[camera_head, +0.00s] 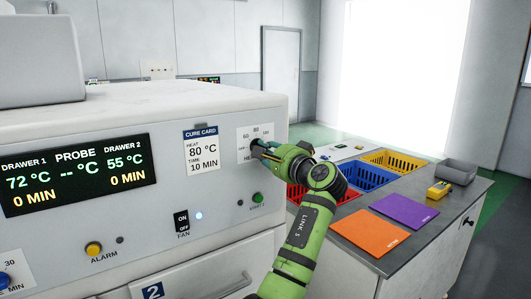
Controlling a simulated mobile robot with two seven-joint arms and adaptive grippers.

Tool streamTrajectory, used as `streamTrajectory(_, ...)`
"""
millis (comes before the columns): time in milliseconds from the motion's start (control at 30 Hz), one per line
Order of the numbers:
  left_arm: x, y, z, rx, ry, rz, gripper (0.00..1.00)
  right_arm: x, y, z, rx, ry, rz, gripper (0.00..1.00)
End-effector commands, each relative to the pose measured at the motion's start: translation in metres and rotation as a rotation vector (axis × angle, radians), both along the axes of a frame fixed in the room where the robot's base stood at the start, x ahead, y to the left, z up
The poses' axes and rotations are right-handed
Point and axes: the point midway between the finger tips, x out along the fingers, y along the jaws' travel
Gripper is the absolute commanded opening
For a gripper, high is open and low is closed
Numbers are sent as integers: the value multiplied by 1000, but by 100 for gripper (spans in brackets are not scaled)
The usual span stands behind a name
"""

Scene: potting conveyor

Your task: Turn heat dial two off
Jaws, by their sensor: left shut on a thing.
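The heat dial sits on a small white scale plate (263,130) at the right end of the white oven front. The plate shows temperature marks around its top; its lower caption is partly hidden. My green left gripper (258,147) reaches the panel from the right and is shut on the dial. The gripper covers the dial, so its pointer setting cannot be read. The display (78,174) reads drawer 1 at 72 °C and drawer 2 at 55 °C, both 0 MIN. My right gripper is not in view.
The cure card (201,150) reads 80 °C, 10 MIN. Below are the fan switch (182,222), a green button (258,198) and a yellow alarm button (94,249). Right, a counter holds blue (368,177) and yellow (397,163) baskets, orange (370,233) and purple (404,210) mats.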

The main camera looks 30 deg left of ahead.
Motion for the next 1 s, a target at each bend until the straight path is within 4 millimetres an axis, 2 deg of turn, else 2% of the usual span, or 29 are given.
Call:
streamTrajectory(33,0,0,0,-2,-2,1,0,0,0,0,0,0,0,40)
streamTrajectory(67,0,0,0,-2,-2,1,26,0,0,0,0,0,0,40)
streamTrajectory(100,0,0,0,-2,-2,1,42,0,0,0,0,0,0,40)
streamTrajectory(133,0,0,0,-2,-1,1,46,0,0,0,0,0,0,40)
streamTrajectory(433,0,0,0,0,-1,0,46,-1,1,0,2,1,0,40)
streamTrajectory(567,-3,-8,-1,0,0,-2,46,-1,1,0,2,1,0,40)
streamTrajectory(1000,-36,-87,0,-3,-2,-3,46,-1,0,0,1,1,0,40)
